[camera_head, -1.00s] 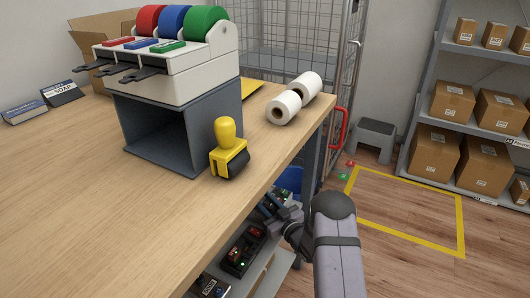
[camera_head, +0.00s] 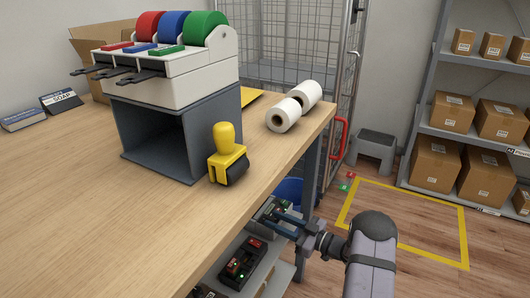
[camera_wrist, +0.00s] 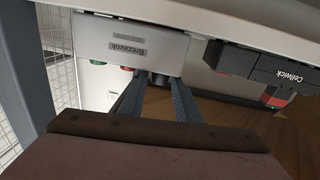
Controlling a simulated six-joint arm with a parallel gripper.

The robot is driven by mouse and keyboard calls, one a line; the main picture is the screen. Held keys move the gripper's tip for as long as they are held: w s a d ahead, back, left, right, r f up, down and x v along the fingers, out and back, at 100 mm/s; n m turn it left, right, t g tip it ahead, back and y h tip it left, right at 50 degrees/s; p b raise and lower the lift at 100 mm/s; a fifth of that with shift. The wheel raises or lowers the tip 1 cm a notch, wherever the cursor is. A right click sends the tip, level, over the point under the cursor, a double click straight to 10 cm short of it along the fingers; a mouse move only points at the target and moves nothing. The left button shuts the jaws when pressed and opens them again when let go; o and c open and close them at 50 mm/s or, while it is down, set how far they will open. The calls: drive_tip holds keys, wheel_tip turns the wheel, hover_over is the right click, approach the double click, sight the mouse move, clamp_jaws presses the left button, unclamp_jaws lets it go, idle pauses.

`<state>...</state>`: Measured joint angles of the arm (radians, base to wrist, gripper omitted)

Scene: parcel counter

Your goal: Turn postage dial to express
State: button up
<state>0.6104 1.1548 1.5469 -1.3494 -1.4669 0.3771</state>
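My gripper (camera_head: 287,222) reaches in under the counter's right edge, at the lower shelf. In the wrist view, my gripper (camera_wrist: 157,88) is open, with a gap between its two dark fingers. A grey box labelled Brezavok (camera_wrist: 130,45) lies ahead, seen upside down. Green (camera_wrist: 97,62) and red (camera_wrist: 127,68) round parts show on its edge. A small dark knob-like part (camera_wrist: 160,79) shows between the fingertips; I cannot tell if it is the postage dial. No express mark is readable. In the head view, a device (camera_head: 268,212) by the fingers is partly hidden.
A dark device with red parts and a green light (camera_head: 243,262) sits on the lower shelf. A dark Celnwick-like labelled box (camera_wrist: 285,68) is beside the grey box. The wooden counter (camera_head: 90,190) overhangs the shelf. A yellow stamp (camera_head: 228,155) stands near its edge.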

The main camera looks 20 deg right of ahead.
drive_tip(key=v, duration=0.5)
drive_tip(key=w+a+r+n+p, duration=0.1)
drive_tip(key=w, duration=0.1)
drive_tip(key=w+a+r+n+g+h+p, duration=0.1)
drive_tip(key=w+a+r+n+p, duration=0.1)
drive_tip(key=w, duration=0.1)
drive_tip(key=w+a+r+n+g+p, duration=0.1)
drive_tip(key=w+a+n, duration=0.1)
drive_tip(key=w, duration=0.1)
drive_tip(key=shift+w+a+r, duration=0.1)
drive_tip(key=shift+a+r, duration=0.05)
drive_tip(key=w+n+h+b, duration=0.1)
drive_tip(key=w+n, duration=0.2)
drive_tip(key=w+n+h+b, duration=0.1)
drive_tip(key=w+n+h, duration=0.1)
drive_tip(key=w+n, duration=0.1)
drive_tip(key=w+n+h+b, duration=0.1)
drive_tip(key=w+n+h, duration=0.1)
drive_tip(key=w, duration=0.3)
drive_tip(key=shift+d+n, duration=0.35)
drive_tip(key=shift+n, duration=0.05)
drive_tip(key=w+d+r+n+t+h+b, duration=0.2)
drive_tip(key=w+d+r+n+h+b, duration=0.2)
drive_tip(key=n, duration=0.8)
drive_tip(key=shift+w+d+r+t+h+b, duration=0.15)
drive_tip(key=shift+w+r+t+h+b, duration=0.25)
drive_tip(key=shift+w+r+h+b, duration=1.4)
drive_tip(key=shift+w+f+h, duration=0.5)
drive_tip(key=shift+w, duration=0.35)
